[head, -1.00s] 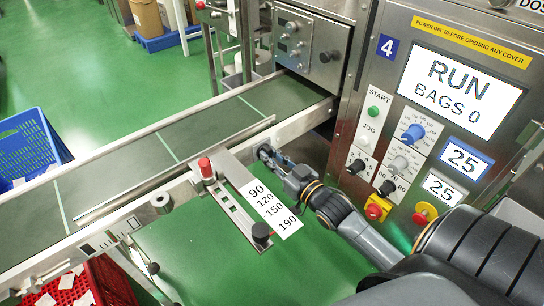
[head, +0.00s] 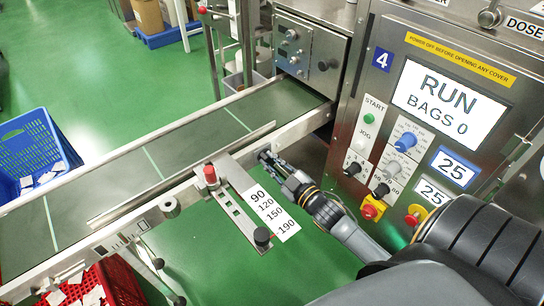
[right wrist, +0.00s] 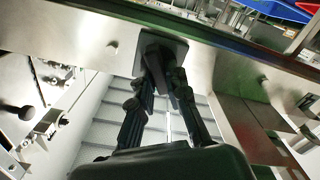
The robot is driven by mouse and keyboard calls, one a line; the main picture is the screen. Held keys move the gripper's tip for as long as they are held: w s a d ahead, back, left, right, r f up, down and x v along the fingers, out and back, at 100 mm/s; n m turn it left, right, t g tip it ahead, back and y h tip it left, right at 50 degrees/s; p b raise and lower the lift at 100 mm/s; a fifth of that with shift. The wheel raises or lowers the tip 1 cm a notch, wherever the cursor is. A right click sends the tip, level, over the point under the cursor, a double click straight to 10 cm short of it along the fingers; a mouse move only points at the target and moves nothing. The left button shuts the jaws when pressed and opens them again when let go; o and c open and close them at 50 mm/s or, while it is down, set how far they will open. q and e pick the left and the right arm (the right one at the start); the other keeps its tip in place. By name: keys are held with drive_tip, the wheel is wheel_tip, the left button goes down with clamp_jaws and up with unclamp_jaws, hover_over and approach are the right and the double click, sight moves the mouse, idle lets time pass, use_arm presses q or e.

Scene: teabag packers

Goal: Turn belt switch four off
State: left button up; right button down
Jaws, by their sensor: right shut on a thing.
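The belt switch (right wrist: 151,40) shows in the right wrist view as a dark plate with a dark lever on the metal side rail of the belt. My right gripper (right wrist: 164,82) is shut on the lever, and its fingers hide part of it. In the head view my right gripper (head: 266,156) reaches the front rail of the conveyor belt (head: 185,137), to the right of the red knob (head: 210,174). The switch is mostly hidden there, and its on or off position cannot be told. A blue "4" label (head: 382,59) marks the machine. My left gripper is not in view.
A scale plate (head: 272,212) with a black knob sticks out from the rail close to my right gripper. The machine's panel (head: 448,98) reads RUN, BAGS 0. A blue crate (head: 30,140) and a red crate (head: 125,282) stand at the left.

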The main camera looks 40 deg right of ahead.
drive_tip(key=n+p, duration=0.1)
drive_tip(key=n, duration=0.3)
drive_tip(key=shift+a+n+p, duration=0.1)
drive_tip(key=shift+n+p, duration=0.2)
drive_tip(key=shift+n, duration=0.5)
drive_tip(key=shift+f+n, duration=0.1)
drive_tip(key=shift+n, duration=1.6)
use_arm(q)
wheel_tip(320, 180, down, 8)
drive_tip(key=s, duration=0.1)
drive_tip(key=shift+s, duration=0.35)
use_arm(e)
drive_tip(key=shift+f+n, duration=0.1)
drive_tip(key=shift+n, duration=1)
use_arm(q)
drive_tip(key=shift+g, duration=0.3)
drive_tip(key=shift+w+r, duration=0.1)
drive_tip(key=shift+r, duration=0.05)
use_arm(e)
drive_tip(key=shift+n, duration=0.3)
